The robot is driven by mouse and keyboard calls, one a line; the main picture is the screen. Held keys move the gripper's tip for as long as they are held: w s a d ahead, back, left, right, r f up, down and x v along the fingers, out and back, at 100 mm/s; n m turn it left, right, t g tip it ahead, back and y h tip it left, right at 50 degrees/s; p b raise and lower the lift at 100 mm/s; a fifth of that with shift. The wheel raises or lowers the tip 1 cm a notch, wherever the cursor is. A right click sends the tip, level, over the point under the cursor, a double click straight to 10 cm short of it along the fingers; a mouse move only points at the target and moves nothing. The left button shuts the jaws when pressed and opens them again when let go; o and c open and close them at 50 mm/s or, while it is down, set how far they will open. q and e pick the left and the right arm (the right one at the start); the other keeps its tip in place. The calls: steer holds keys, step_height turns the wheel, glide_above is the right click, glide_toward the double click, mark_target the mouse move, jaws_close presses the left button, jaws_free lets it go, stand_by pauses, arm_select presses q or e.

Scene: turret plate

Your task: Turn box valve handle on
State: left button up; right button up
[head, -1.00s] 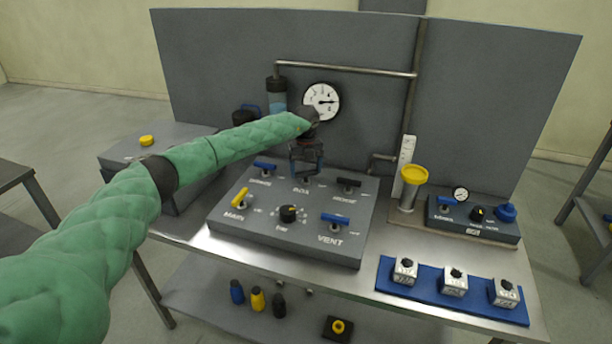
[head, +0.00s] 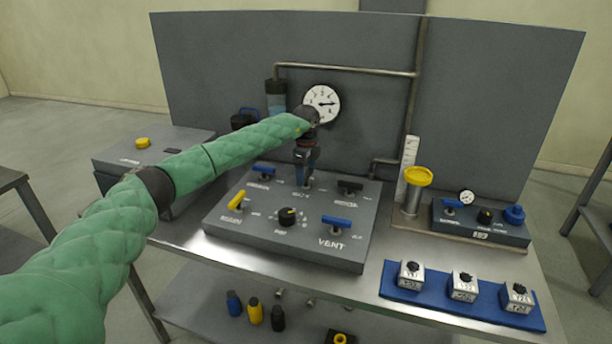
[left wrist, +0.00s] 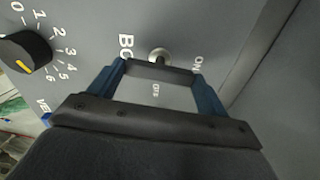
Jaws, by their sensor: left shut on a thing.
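The box valve handle (left wrist: 160,72) is a dark bar beside a round silver stem on the grey panel (head: 285,247). In the left wrist view it lies crosswise between the two blue fingers of my left gripper (head: 306,178), with the "ON" label to the right and "OFF" just below the bar. My left gripper points down at the panel's back middle and is shut on the handle. In the head view the gripper mostly hides the handle. My right gripper is not in view.
Near the gripper are a blue lever (head: 264,170), a black lever (head: 350,187), a yellow lever (head: 237,200), a black dial (head: 287,216) and the blue vent lever (head: 337,221). A gauge (head: 321,103) and pipe (head: 345,69) are behind. A blue mat (head: 435,300) holds small blocks.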

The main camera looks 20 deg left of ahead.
mark_target(306, 175)
arm_select(q)
steer(key=shift+n, duration=0.6)
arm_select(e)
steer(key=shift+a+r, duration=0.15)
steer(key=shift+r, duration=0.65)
arm_select(q)
steer(key=o, duration=1)
steer(key=shift+r, duration=0.1)
steer(key=shift+r+b, duration=0.15)
steer(key=shift+b, duration=0.2)
step_height(306, 175, up, 6)
steer(key=shift+w+r+b, duration=0.1)
steer(key=shift+r+b, duration=0.05)
steer(key=shift+b, duration=1.05)
steer(key=shift+r, duration=0.5)
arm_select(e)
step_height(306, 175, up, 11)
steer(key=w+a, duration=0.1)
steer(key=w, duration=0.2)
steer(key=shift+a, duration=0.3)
